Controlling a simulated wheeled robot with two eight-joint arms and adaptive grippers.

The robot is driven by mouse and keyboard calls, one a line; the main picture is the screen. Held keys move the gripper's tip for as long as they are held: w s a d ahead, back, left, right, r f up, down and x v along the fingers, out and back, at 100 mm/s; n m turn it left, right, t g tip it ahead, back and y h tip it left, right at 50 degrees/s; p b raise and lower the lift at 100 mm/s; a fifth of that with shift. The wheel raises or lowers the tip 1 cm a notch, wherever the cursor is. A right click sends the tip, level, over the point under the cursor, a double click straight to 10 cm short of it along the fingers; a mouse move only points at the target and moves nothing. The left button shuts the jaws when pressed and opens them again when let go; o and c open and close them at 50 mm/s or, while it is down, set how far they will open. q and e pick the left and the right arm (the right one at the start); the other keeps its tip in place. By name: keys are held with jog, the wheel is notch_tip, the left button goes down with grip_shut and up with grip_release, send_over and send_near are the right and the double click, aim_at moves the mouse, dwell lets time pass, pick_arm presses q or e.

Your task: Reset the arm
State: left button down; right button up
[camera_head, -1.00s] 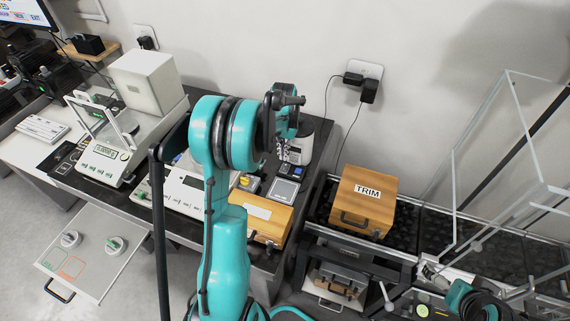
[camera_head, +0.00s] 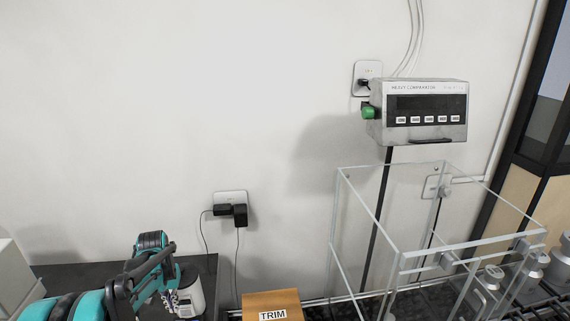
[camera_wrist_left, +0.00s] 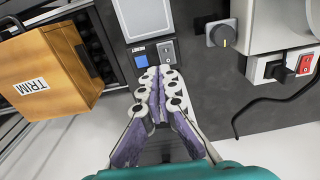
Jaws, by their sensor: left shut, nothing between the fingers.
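My left arm comes in at the lower left of the head view, with its folded teal links over the dark table (camera_head: 90,272). The left gripper (camera_wrist_left: 160,88) shows clearly in the wrist view, its purple-padded fingers together and holding nothing. My right gripper is out of view.
The wooden TRIM box (camera_head: 271,301) stands right of the left arm, and left of the gripper in the wrist view (camera_wrist_left: 45,62). A clear glass enclosure (camera_head: 395,250) stands at the right. A comparator display (camera_head: 420,112) and plugs (camera_head: 240,214) are at the wall.

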pick_arm(q)
jog(key=s+d+r+m+t, duration=0.1)
jog(key=s+d+r+t, duration=0.2)
jog(key=s+d+r, duration=0.55)
jog(key=s+d+m+t+b, duration=0.1)
jog(key=s+d+t, duration=0.2)
jog(key=s+d, duration=0.7)
jog(key=shift+s+d+m+t+b, duration=0.3)
jog(key=shift+d+t+b, duration=0.1)
jog(key=shift+d, duration=0.7)
jog(key=w+a+f+n+g, duration=0.1)
jog(key=w+a+f+g, duration=0.1)
jog(key=w+a, duration=0.6)
jog(key=w+a+f+n+g, duration=0.1)
jog(key=w+a+f+g, duration=0.1)
jog(key=w+a, duration=0.6)
jog(key=a, duration=0.5)
jog(key=shift+w+a+f+n+g+p, duration=0.2)
jog(key=shift+w+a+n+g+p, duration=0.1)
jog(key=shift+w+p, duration=0.1)
